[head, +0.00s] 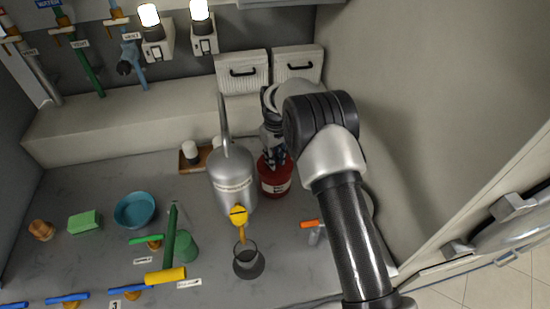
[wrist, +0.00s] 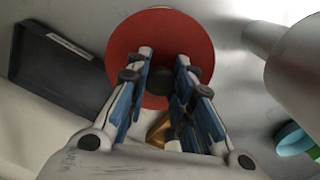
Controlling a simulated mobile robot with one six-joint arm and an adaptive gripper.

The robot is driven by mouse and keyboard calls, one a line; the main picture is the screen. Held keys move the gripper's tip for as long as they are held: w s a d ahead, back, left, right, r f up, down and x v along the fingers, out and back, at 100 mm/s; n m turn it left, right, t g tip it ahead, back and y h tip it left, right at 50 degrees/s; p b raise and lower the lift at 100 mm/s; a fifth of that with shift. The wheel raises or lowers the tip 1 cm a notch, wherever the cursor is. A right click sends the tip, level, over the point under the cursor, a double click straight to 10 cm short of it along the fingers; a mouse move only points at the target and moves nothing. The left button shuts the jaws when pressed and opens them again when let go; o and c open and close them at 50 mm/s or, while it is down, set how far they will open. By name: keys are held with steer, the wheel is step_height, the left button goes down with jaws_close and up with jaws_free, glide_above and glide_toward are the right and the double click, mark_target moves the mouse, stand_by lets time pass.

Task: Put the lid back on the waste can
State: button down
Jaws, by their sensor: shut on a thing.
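The red waste can (head: 274,184) with a white label stands on the counter just right of the silver still. My gripper (head: 276,160) points down at the top of the can and partly covers it. In the wrist view a round red lid (wrist: 194,34) with a dark knob (wrist: 178,82) fills the upper middle. My gripper's two blue-padded fingers (wrist: 165,75) are shut on the knob of the lid. The lid is over or at the can's mouth; I cannot tell whether it rests on the rim.
An orange-handled valve (head: 310,224) is at the lower right. A wooden tray (head: 187,164) lies behind the still. White drawers (head: 242,73) stand at the back.

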steer(key=shift+f, duration=0.15)
stand_by(0.8)
steer(key=c, duration=1.3)
jaws_free()
steer(key=shift+o, duration=0.3)
steer(key=o, duration=0.4)
steer(key=shift+r+p, duration=1.9)
steer(key=shift+r, duration=1.65)
jaws_close()
